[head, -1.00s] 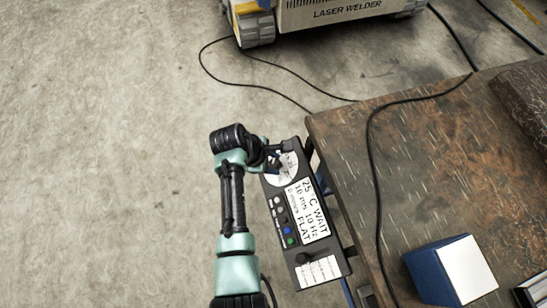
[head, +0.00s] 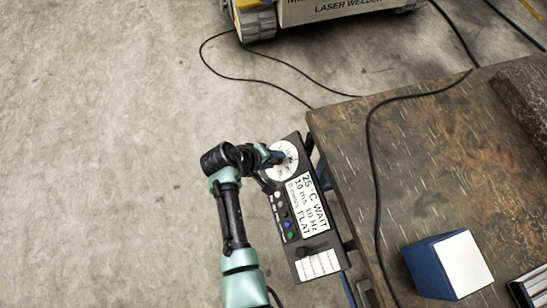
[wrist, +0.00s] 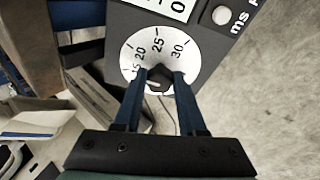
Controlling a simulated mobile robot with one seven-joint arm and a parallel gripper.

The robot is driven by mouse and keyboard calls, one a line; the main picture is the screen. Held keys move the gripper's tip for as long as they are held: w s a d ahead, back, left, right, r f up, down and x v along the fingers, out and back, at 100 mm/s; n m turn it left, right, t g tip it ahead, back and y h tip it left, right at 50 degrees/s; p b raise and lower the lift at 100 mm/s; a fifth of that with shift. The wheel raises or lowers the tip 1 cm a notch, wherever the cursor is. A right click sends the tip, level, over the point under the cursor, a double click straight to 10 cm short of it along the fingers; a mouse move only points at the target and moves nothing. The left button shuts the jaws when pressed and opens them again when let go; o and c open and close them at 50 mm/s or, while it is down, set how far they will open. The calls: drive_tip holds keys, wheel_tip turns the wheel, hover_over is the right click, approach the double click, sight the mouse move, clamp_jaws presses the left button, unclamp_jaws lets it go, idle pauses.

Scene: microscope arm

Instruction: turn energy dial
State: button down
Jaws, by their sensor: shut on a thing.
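The energy dial has a white round scale (head: 284,160) with printed numbers at the top end of a dark control panel (head: 324,247). The dial's dark knob (wrist: 160,76) sits at the centre of the scale in the wrist view. My gripper (wrist: 159,80) is shut on the knob, with one blue finger on each side of it. In the head view my gripper (head: 272,158) reaches the scale from the left and covers part of it. The numbers 20, 25 and 30 show in the wrist view; the lower part of the scale is hidden.
A worn workbench (head: 430,150) stands at right with a blue-and-white box (head: 448,268). A laser welder (head: 330,8) is at the back. Floor at left is clear.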

drive_tip(key=shift+a+f+m+h+b, duration=0.1)
drive_tip(key=shift+m+h+b, duration=0.45)
drive_tip(key=shift+m, duration=1.35)
drive_tip(key=shift+c, duration=2.4)
unclamp_jaws()
drive_tip(key=p+v, duration=0.1)
drive_tip(key=v, duration=1.2)
drive_tip(key=shift+s+p, duration=0.25)
drive_tip(key=shift+p, duration=0.05)
drive_tip(key=shift+w, duration=0.1)
